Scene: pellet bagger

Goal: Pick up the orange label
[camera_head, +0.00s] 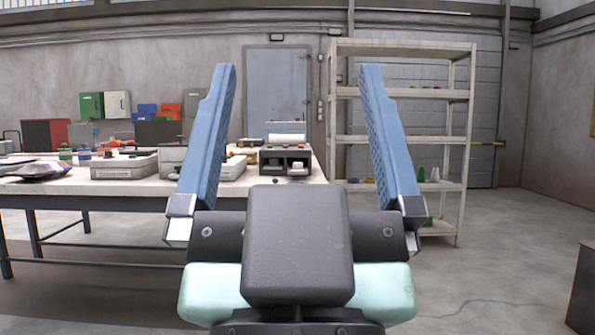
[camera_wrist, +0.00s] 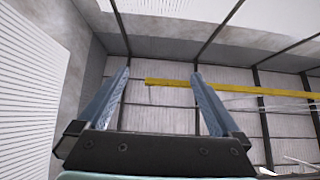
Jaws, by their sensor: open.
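My gripper (camera_head: 297,70) is raised in front of the head camera, with its two blue fingers wide apart and nothing between them. It also shows in the wrist view (camera_wrist: 160,76), open and pointing at the ceiling. I cannot make out the orange label for certain in either view. Small orange and red spots show among the items on the workbench (camera_head: 110,188), but they are too small to identify. My gripper and wrist hide part of the bench's right end.
The bench holds several trays, boxes and a dark pigeonhole unit (camera_head: 286,162). A beige shelf rack (camera_head: 466,130) stands to the right. A dark box (camera_head: 583,290) is at the right edge. A yellow beam (camera_wrist: 230,88) crosses overhead.

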